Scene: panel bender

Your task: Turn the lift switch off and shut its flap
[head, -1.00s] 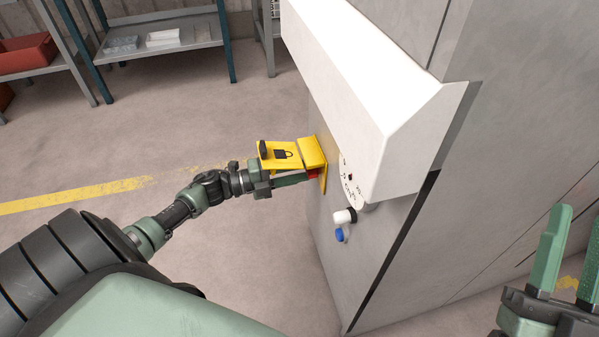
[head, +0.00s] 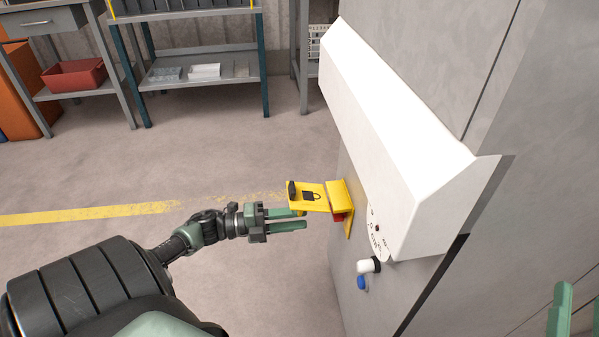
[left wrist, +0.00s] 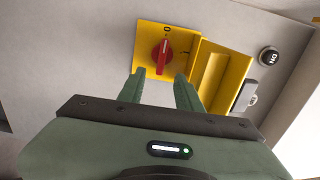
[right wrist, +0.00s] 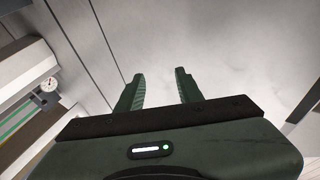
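The lift switch is a red knob (left wrist: 162,50) on a yellow plate (left wrist: 145,42) on the machine's grey side. Its grip lies along the line to the O mark. The yellow flap (left wrist: 216,75) stands open beside the plate; in the head view the flap (head: 312,197) sticks out with a padlock sign and a dark tab, and the red knob (head: 338,217) is partly hidden below it. My left gripper (head: 305,219) is open and empty, just short of the knob, below the flap. My right gripper (right wrist: 160,80) is open and empty by a pale panel.
A white sloped housing (head: 400,140) juts out above and right of the switch. A white knob (head: 368,265) and a blue knob (head: 362,283) are below right. Shelves (head: 200,75) stand at the back. The floor on the left is clear.

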